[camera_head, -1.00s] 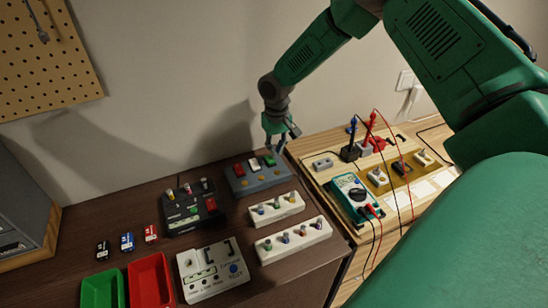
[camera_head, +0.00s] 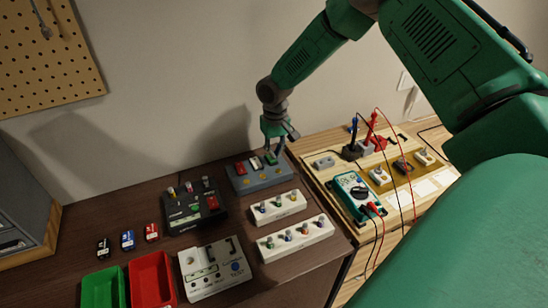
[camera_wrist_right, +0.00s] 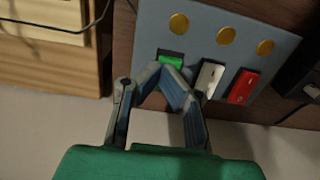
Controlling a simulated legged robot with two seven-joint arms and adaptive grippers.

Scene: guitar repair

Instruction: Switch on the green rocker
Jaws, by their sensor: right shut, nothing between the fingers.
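The green rocker (camera_wrist_right: 171,59) sits in a blue-grey switch panel (camera_wrist_right: 205,12), at one end of a row with a white rocker (camera_wrist_right: 209,77) and a red rocker (camera_wrist_right: 243,87). In the head view the panel (camera_head: 262,181) stands at the back of the dark table, and the green rocker (camera_head: 271,158) is at its right end. My right gripper (camera_wrist_right: 172,68) is shut and empty, with its fingertips right at the green rocker and covering part of it. I cannot tell whether they touch. My left gripper is not in view.
Gold round buttons (camera_wrist_right: 227,35) line the panel beside the rockers. A black box with knobs (camera_head: 195,208) stands left of the panel, and white blocks with knobs (camera_head: 278,208) stand in front. A teal multimeter (camera_head: 356,195) with leads lies on the wooden board at right.

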